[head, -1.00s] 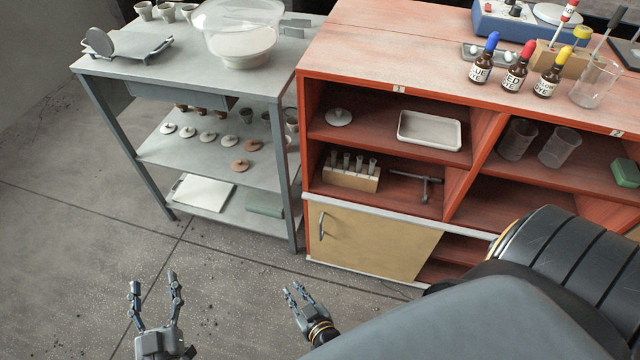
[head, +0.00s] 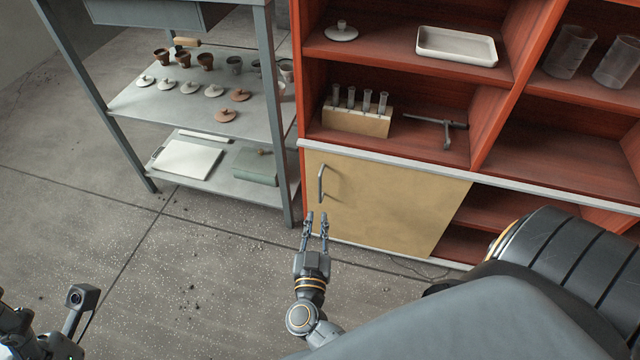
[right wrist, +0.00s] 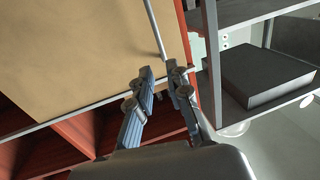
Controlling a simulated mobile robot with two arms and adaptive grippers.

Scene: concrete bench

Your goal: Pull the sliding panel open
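The tan sliding panel (head: 385,205) covers the lower left of the red cabinet, with a dark opening to its right. Its upright metal bar handle (head: 321,183) is near its left edge. My right gripper (head: 316,216) is open, its fingertips just below the handle in the head view. In the right wrist view, the two parted fingers (right wrist: 158,70) point at the lower end of the handle (right wrist: 155,28), with the panel (right wrist: 70,55) to the left. I cannot tell whether they touch it. Part of my left gripper (head: 15,325) shows at the lower left edge; its fingers are unclear.
The red cabinet (head: 545,100) holds a test tube rack (head: 357,118), a white tray (head: 456,46) and beakers (head: 570,52) above the panel. A grey metal shelf unit (head: 288,190) stands close on the left. The concrete floor in front is open.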

